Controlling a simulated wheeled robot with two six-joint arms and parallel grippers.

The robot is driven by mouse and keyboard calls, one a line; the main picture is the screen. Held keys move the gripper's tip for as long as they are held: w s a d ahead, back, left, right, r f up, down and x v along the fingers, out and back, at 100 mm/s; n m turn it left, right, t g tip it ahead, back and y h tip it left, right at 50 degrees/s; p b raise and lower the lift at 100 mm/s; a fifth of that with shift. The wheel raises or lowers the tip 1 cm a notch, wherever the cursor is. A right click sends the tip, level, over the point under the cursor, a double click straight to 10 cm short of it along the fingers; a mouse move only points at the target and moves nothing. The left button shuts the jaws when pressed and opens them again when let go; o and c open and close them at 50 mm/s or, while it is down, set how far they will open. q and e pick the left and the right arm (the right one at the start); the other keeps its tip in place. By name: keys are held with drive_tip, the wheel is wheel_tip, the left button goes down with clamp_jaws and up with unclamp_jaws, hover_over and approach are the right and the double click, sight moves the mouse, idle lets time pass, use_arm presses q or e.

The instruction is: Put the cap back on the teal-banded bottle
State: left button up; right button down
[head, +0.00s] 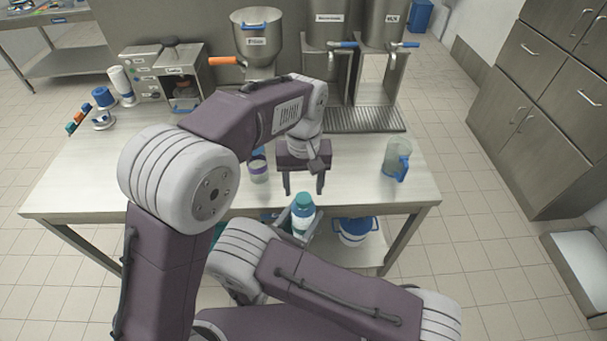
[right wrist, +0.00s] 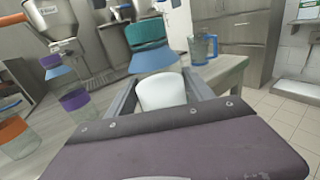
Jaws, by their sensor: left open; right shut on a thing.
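The teal-banded bottle (head: 301,220) has a white body and a teal top part. My right gripper (head: 298,229) is shut around its body, just in front of the table's front edge. I cannot tell whether that teal top includes the cap, and I see no separate cap. My left gripper (head: 304,188) is open and empty, its fingers pointing down just behind and above the bottle.
A purple-banded container (head: 259,172) stands on the table left of my left gripper; in the right wrist view a purple-banded one (right wrist: 75,99) stands near an orange-banded one (right wrist: 12,129). A blue-handled jug (head: 396,158) stands right. Dispensers (head: 257,35) line the back. The table's right front is clear.

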sight(304, 198)
use_arm(q)
drive_tip(key=shift+f, duration=1.85)
clamp_jaws()
drive_tip(key=shift+o, duration=0.5)
unclamp_jaws()
wheel_tip(304, 198, up, 12)
